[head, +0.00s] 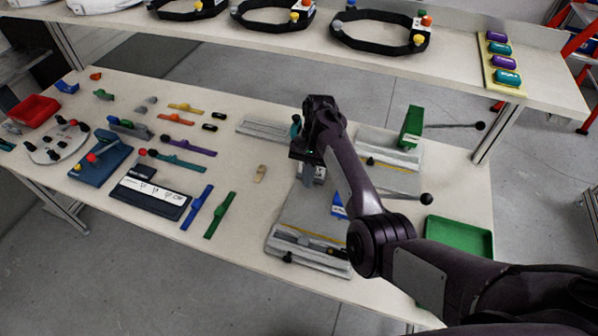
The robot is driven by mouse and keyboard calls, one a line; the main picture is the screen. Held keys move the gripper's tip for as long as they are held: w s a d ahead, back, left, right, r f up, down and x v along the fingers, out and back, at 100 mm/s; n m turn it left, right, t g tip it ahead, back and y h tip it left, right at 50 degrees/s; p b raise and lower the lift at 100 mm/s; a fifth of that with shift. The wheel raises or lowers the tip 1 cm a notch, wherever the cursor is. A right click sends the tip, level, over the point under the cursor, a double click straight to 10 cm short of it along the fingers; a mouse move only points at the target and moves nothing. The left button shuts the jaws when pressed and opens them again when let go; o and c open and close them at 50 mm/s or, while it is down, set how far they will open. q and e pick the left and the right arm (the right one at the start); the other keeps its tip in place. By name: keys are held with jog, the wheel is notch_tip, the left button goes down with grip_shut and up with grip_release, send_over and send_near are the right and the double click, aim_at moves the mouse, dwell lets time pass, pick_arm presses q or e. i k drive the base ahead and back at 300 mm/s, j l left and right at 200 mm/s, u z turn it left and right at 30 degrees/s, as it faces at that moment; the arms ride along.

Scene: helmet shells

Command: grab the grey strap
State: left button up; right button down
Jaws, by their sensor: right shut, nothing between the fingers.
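I cannot pick out a grey strap with certainty. Loose straps lie left of centre on the table: orange (176,119), purple (188,146), teal (177,161), blue (197,207) and green (219,215). Small grey pieces (146,105) lie farther back. My right arm reaches in from the lower right. Its gripper (311,178) is shut with nothing held, above the table near the grey fixtures. The arm hides part of the fixtures and whatever lies beneath it. My left gripper is out of view.
A grey fixture (302,222) lies below my right gripper, and another with a green block (411,128) stands behind. Lever handles with black knobs stick out rightward. A green tray (459,238) is at right. A raised shelf (472,62) holding black rings runs along the back.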

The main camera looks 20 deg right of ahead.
aim_at(301, 242)
jog(key=k+j, duration=0.2)
jog(key=k, duration=0.3)
jog(key=k+j, duration=0.2)
jog(key=k, duration=0.25)
